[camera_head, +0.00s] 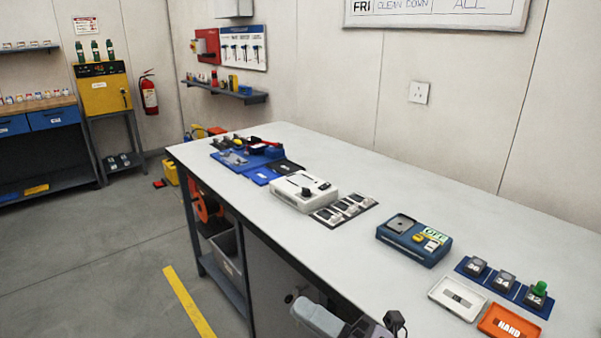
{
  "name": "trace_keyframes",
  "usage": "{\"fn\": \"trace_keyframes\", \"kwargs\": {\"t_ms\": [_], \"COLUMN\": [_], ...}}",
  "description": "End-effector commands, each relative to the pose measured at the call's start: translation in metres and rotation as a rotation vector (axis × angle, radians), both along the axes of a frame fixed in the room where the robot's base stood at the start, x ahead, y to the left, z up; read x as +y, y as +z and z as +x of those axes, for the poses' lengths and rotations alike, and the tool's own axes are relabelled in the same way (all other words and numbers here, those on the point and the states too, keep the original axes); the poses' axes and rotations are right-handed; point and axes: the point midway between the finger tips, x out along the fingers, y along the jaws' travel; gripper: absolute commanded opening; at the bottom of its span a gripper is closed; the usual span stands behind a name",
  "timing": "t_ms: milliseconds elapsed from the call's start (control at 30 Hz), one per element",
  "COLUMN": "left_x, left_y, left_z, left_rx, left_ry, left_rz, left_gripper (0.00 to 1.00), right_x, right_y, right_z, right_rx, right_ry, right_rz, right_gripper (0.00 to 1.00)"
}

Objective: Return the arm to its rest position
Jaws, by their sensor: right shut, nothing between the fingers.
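My right arm (318,317) shows at the bottom edge, in front of the near side of the white workbench (400,190). My right gripper (396,321) is at its end, dark and small, partly cut off by the bottom of the picture. It is shut and nothing shows in it. It is near the front edge of the bench; I cannot tell its exact height against the top. My left gripper is not in view.
On the bench are a blue device marked OFF (414,240), a white device (304,192), a blue strip of numbered blocks (502,284), a white tray (457,298) and an orange HARD tray (508,324). The bench's back right is clear. Open floor (90,260) lies left.

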Motion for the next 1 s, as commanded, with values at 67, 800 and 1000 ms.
{"fn": "trace_keyframes", "kwargs": {"t_ms": [67,800,1000], "left_x": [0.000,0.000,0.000], "left_y": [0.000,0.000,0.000], "left_z": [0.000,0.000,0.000], "left_rx": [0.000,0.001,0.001], "left_ry": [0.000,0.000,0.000], "left_rz": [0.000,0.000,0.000], "left_gripper": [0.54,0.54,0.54], "right_x": [-0.020,-0.187,-0.188], "right_y": [-0.023,-0.277,-0.279], "right_z": [0.006,-0.127,-0.130], "right_rx": [0.221,1.666,1.680], "right_ry": [-0.086,-0.809,-0.817], "right_rz": [0.117,0.982,0.992], "right_gripper": [0.00,0.00,0.00]}}
